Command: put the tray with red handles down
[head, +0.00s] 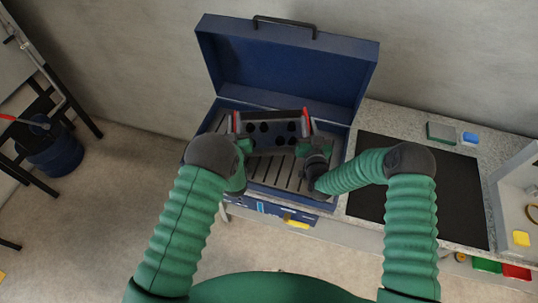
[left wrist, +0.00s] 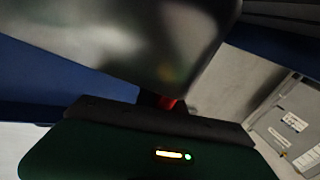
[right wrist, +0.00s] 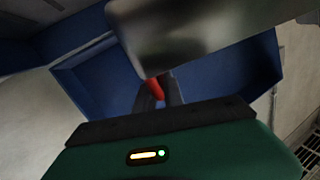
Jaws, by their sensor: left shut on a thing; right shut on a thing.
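The tray with red handles (head: 276,141) is a grey tray with several dark round openings. It is over the slatted bed of an open blue case (head: 228,103); I cannot tell whether it touches the bed. My left gripper (head: 241,142) is shut on the red handle at the tray's left end, and a bit of red shows in the left wrist view (left wrist: 167,103). My right gripper (head: 310,145) is shut on the handle at the right end, and red shows in the right wrist view (right wrist: 154,88). The fingertips are mostly hidden.
The case's raised lid (head: 285,68) stands behind the tray. To the right, a black mat (head: 420,190) lies on the speckled counter, with a green-grey block (head: 441,133) and a blue block (head: 470,138) behind it. A blue drum (head: 52,150) stands far left.

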